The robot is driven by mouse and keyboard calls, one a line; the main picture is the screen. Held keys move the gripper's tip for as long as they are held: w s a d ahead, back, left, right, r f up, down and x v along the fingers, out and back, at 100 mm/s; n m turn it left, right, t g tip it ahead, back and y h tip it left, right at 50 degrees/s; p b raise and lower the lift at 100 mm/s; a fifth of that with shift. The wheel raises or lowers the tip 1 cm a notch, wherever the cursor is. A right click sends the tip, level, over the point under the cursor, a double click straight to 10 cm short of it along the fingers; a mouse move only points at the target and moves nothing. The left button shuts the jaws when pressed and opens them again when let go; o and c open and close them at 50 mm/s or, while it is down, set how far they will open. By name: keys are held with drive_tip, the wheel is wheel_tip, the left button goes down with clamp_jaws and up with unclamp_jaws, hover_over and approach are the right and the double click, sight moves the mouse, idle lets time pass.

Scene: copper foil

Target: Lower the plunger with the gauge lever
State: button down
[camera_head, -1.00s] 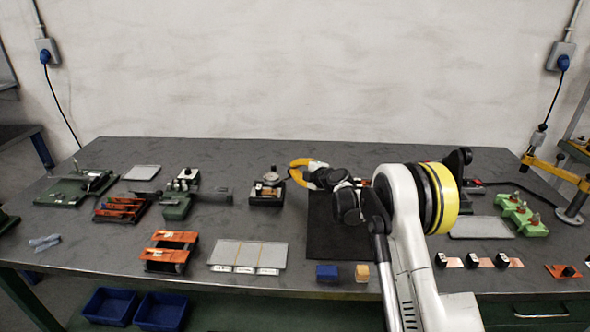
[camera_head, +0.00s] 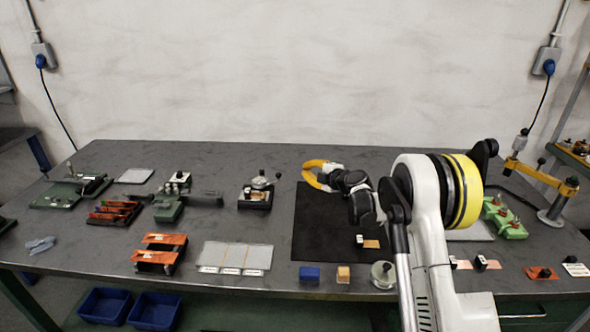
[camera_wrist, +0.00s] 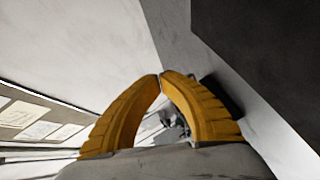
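The gauge (camera_head: 258,192) is a small stand with a black base, a pale round dial and a small orange-brown piece at its front. It stands left of the black mat. A thin part sticks out at the dial's right; whether it is the lever is too small to tell. The plunger's height cannot be made out. My gripper (camera_head: 305,173) has yellow curved fingers and is to the right of the gauge, apart from it. In the wrist view my gripper (camera_wrist: 161,75) has its fingertips together, with nothing held between them. A blurred metallic shape shows through the finger gap.
A black mat (camera_head: 318,237) lies under my arm, with a small copper piece (camera_head: 371,244) on it. A green fixture (camera_head: 170,206) stands left of the gauge. A blue block (camera_head: 309,273) and a yellow block (camera_head: 343,274) are near the front edge.

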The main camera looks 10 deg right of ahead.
drive_tip(key=shift+s+d+r, duration=0.2)
drive_tip(key=shift+d, duration=0.5)
drive_tip(key=shift+s+d+r, duration=0.15)
drive_tip(key=shift+d, duration=0.5)
